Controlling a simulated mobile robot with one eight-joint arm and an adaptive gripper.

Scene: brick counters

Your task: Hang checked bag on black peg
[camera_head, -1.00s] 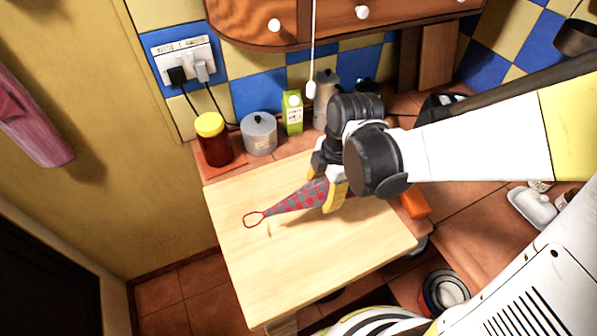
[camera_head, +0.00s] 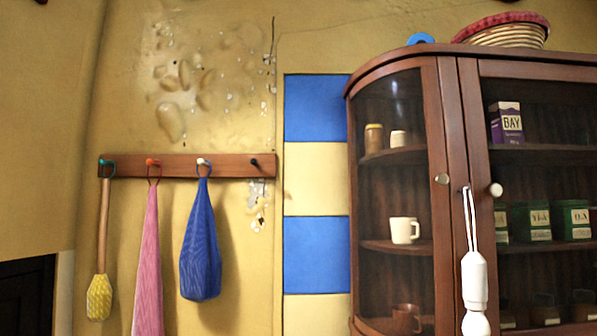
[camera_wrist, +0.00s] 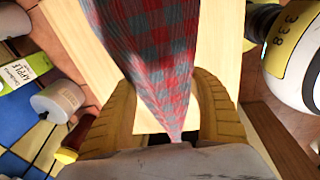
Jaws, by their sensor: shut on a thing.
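The black peg (camera_head: 254,162) is at the right end of a wooden wall rail (camera_head: 228,167) in the head view, and nothing hangs on it. The red and grey checked bag (camera_wrist: 148,45) runs down the middle of the wrist view and narrows toward my gripper. My gripper (camera_wrist: 168,95) has its yellow fingers on either side of the bag and is shut on it. The bag's loop is not visible now. My gripper and the bag are outside the head view, so their distance from the peg does not show.
Beside the black peg, a blue bag (camera_head: 201,250) hangs on the white peg (camera_head: 203,161). A pink cloth (camera_head: 148,265) and a yellow-ended brush (camera_head: 99,295) hang further left. A glass-fronted cabinet (camera_head: 447,200) stands right. A pale board (camera_wrist: 90,50) lies below my gripper.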

